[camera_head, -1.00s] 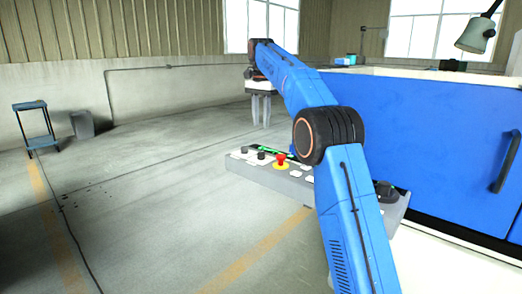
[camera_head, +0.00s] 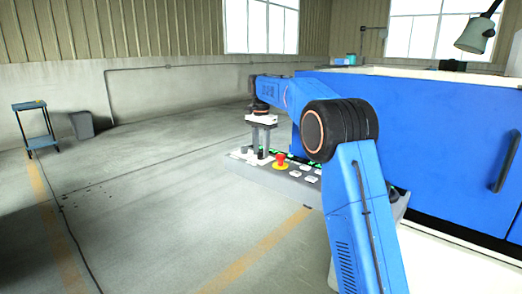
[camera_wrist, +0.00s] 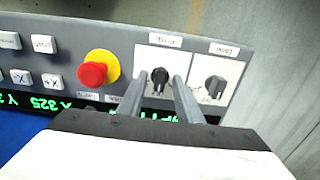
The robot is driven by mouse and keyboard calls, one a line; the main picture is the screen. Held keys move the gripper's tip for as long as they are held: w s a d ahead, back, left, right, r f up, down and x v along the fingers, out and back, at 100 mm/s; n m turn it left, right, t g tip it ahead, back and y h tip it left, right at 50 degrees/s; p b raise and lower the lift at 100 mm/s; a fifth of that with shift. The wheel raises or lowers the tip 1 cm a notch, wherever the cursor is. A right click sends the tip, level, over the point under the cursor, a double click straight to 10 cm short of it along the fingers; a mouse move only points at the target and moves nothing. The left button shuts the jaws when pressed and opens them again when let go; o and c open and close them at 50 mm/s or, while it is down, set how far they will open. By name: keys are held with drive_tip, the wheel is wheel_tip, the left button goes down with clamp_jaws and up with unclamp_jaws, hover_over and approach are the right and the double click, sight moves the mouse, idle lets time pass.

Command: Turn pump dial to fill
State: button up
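Two black rotary dials sit on white plates on the grey control panel (camera_head: 285,178). In the wrist view, one dial (camera_wrist: 159,77) lies between the fingers of my gripper (camera_wrist: 160,84), and the other dial (camera_wrist: 214,87) is to its right, outside them. The small labels above them are too blurred to read surely, so I cannot tell which is the pump dial. My gripper (camera_head: 261,156) is open, pointing down at the panel's left end. The fingers flank the first dial; I cannot tell if they touch it.
A red emergency stop button (camera_wrist: 93,73) on a yellow ring is left of the dials in the wrist view. White keys (camera_wrist: 42,44) and a green-lettered display are near it. The blue machine cabinet (camera_head: 420,140) stands behind the panel.

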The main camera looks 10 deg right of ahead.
clamp_jaws()
drive_tip(key=shift+n, duration=0.4)
drive_tip(key=n, duration=0.4)
drive_tip(key=shift+n, duration=0.4)
drive_tip(key=n, duration=0.5)
drive_tip(key=shift+n, duration=0.3)
unclamp_jaws()
